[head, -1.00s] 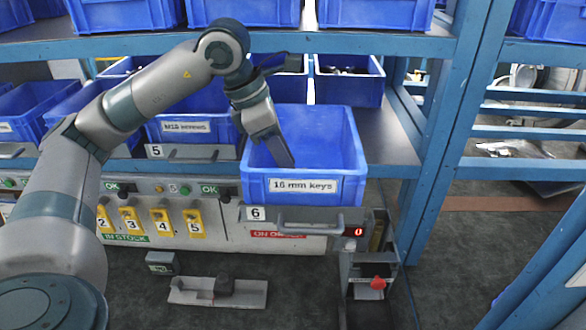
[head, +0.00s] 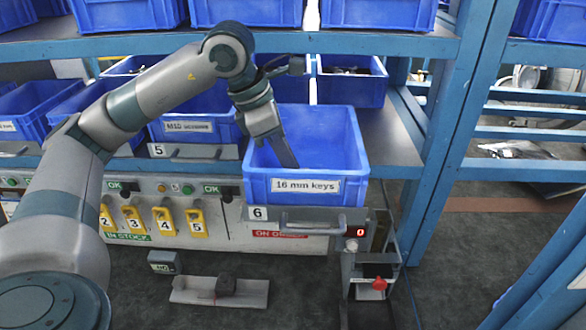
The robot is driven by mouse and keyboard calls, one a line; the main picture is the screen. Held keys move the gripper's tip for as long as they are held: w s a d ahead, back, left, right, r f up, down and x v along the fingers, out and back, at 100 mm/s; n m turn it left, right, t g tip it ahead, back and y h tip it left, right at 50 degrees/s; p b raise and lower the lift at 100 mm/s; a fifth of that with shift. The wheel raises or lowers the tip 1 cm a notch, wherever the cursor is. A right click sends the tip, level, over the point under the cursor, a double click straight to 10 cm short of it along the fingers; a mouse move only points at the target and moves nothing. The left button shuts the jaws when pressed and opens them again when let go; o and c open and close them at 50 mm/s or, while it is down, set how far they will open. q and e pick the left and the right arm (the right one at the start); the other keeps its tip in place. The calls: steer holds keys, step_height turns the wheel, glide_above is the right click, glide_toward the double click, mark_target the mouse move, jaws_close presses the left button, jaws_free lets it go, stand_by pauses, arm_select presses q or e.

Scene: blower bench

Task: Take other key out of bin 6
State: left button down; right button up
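Bin 6 (head: 352,165) is the blue bin labelled "16 mm keys", pulled out at the front of the shelf above the plate marked 6. My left gripper (head: 280,152) reaches down into the left part of this bin, with its fingers pointing toward the bottom. The lower fingertip area is inside the bin, and I cannot tell whether the fingers are apart or hold anything. No key shows; the bin floor is hidden behind the front wall. My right gripper is not in view.
A neighbouring blue bin (head: 205,128) stands left of bin 6, above plate 5. A blue rack upright (head: 442,130) stands on the right. Below are yellow numbered tags (head: 165,221) and a red knob (head: 379,283).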

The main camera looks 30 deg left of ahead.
arm_select(q)
steer(key=shift+r, duration=0.2)
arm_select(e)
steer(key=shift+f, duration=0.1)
